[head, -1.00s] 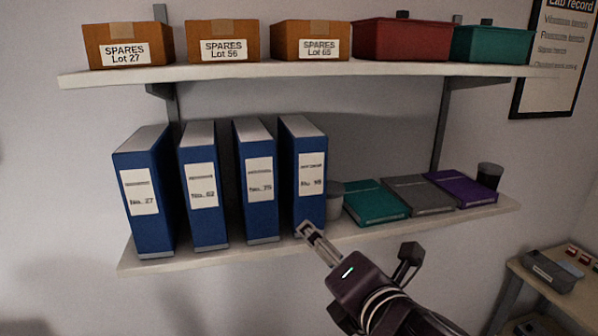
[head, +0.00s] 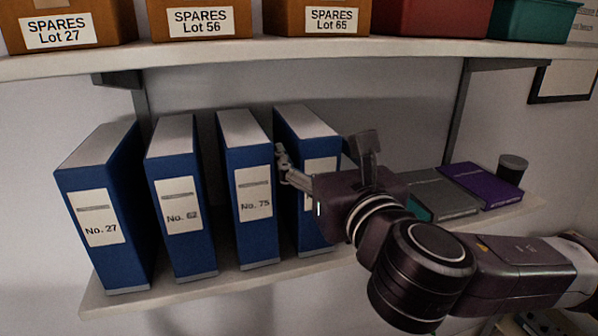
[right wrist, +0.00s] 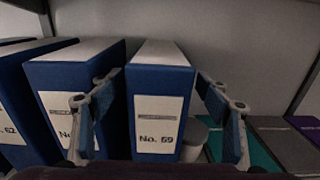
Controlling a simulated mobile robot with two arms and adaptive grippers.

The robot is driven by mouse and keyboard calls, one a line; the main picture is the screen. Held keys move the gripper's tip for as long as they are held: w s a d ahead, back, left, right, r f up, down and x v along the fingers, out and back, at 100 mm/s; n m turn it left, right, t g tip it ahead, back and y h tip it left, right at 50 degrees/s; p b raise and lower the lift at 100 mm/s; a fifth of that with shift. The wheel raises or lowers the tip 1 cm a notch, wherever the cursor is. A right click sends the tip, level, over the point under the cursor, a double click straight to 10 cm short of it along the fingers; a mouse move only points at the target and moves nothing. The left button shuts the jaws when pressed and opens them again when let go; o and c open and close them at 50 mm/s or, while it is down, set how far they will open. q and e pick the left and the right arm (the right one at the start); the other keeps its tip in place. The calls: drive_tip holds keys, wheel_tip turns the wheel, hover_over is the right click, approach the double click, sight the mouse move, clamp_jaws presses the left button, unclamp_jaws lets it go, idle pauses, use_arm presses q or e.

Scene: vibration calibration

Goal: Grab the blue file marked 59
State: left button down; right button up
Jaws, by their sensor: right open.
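The blue file with the label that reads like No. 59 (head: 312,228) stands upright at the right end of a row of blue files on the lower shelf. In the right wrist view the file (right wrist: 160,85) is in the middle, its label slightly blurred. My right gripper (head: 288,165) is open in front of it, and one finger shows near the gap beside the No. 75 file (head: 250,225). In the right wrist view the fingers of the right gripper (right wrist: 160,95) flank the file left and right. My right wrist hides part of the file. My left gripper is out of view.
Files No. 62 (head: 182,230) and No. 27 (head: 105,245) stand further left. A grey cylinder (right wrist: 196,137) and a teal book (right wrist: 252,150) are close to the file's right. The upper shelf (head: 230,54) with spares boxes runs above the row.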

drive_tip(key=shift+w+a+r, duration=0.1)
drive_tip(key=shift+w+a, duration=0.05)
drive_tip(key=shift+w, duration=0.35)
drive_tip(key=shift+w+a+p, duration=0.2)
drive_tip(key=shift+w+p, duration=0.4)
drive_tip(key=shift+w, duration=0.05)
drive_tip(key=p+x, duration=0.2)
drive_tip(key=x, duration=0.3)
drive_tip(key=shift+s+a+p, duration=0.1)
drive_tip(key=shift+p, duration=0.3)
clamp_jaws()
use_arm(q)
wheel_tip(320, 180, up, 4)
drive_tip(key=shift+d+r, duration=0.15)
use_arm(e)
drive_tip(key=shift+r, duration=0.15)
